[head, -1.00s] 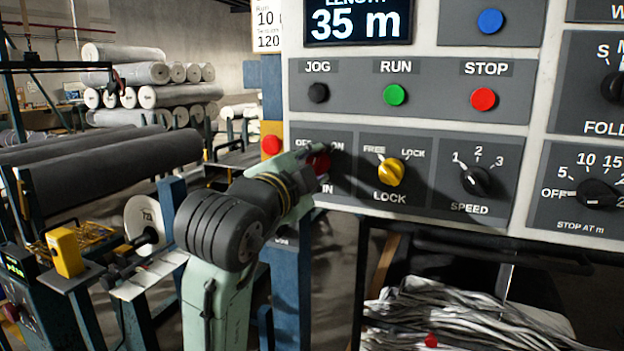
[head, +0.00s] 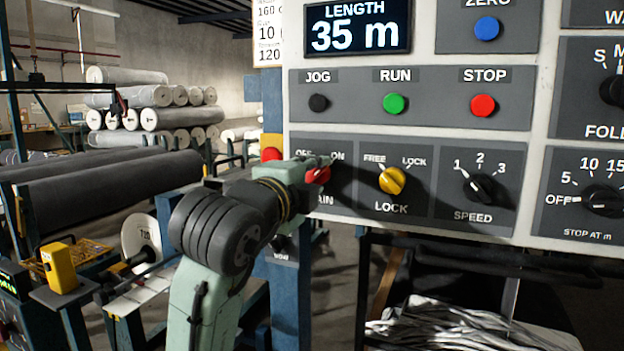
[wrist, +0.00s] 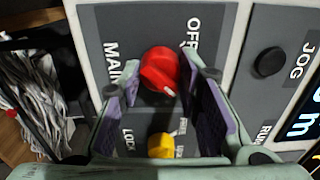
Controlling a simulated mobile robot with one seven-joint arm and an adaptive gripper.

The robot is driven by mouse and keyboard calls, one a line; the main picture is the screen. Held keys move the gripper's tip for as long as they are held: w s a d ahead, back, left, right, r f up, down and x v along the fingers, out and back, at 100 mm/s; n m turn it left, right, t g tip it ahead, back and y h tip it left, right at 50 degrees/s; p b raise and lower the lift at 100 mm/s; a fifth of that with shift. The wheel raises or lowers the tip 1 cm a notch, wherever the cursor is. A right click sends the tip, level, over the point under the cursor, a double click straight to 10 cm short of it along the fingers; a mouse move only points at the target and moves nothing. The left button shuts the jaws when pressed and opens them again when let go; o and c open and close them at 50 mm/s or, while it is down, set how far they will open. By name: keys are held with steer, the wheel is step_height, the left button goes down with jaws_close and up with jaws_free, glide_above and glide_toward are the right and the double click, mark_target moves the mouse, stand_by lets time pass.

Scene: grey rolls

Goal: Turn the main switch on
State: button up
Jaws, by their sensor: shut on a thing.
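The main switch is a red knob (head: 318,174) on the grey panel, between the OFF and ON labels. In the wrist view the red knob (wrist: 158,70) sits between the fingertips of my gripper (wrist: 163,84), which is shut on it. Its white mark is on the side away from the OFF label, toward the lower right there. In the head view my gripper (head: 304,172) reaches the knob from the left and covers part of it and of the MAIN label. The ON label shows in the head view but is hidden in the wrist view.
The yellow LOCK knob (head: 391,180) is close to the right, with the black SPEED knob (head: 480,188) beyond. JOG (head: 318,103), RUN (head: 394,103) and STOP (head: 483,105) buttons are above. A red button (head: 271,154) on a yellow box is left of the panel.

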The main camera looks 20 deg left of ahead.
steer(key=o, duration=1.2)
steer(key=shift+c, duration=0.2)
steer(key=shift+s, duration=0.1)
steer(key=s, duration=1.2)
steer(key=shift+a, duration=0.2)
steer(key=shift+w, duration=0.1)
